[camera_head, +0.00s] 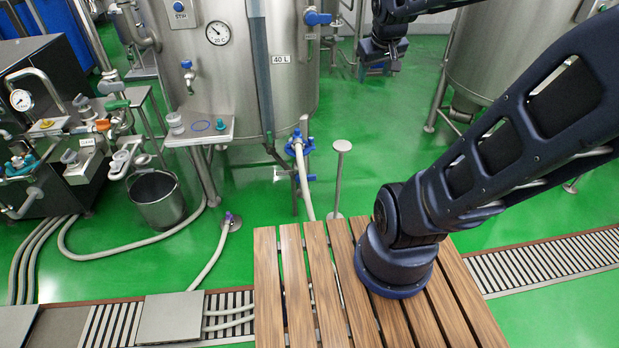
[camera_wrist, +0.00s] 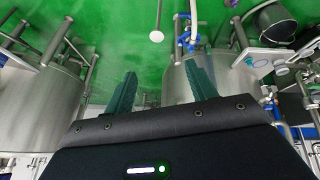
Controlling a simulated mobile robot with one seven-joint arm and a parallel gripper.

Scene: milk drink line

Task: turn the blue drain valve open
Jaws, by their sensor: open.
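A blue drain valve (camera_head: 298,146) sits low at the front of the 40 L steel tank (camera_head: 290,60), with a pale hose running down from it. In the wrist view, which looks upside down, blue valve parts (camera_wrist: 187,40) show beyond the right finger. My gripper (camera_head: 378,66) is up to the right of the tank in the head view, well apart from the valve. In the wrist view my gripper (camera_wrist: 160,85) has two green fingers spread apart with nothing between them. The handle's exact position is too small to tell.
A wooden slatted platform (camera_head: 293,270) lies in front, with a floor drain grate (camera_head: 549,262) beside it. A thin post with a round top (camera_head: 342,146) stands right of the valve. A steel bucket (camera_head: 157,198) and hoses are at left. Another tank (camera_head: 500,50) stands right.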

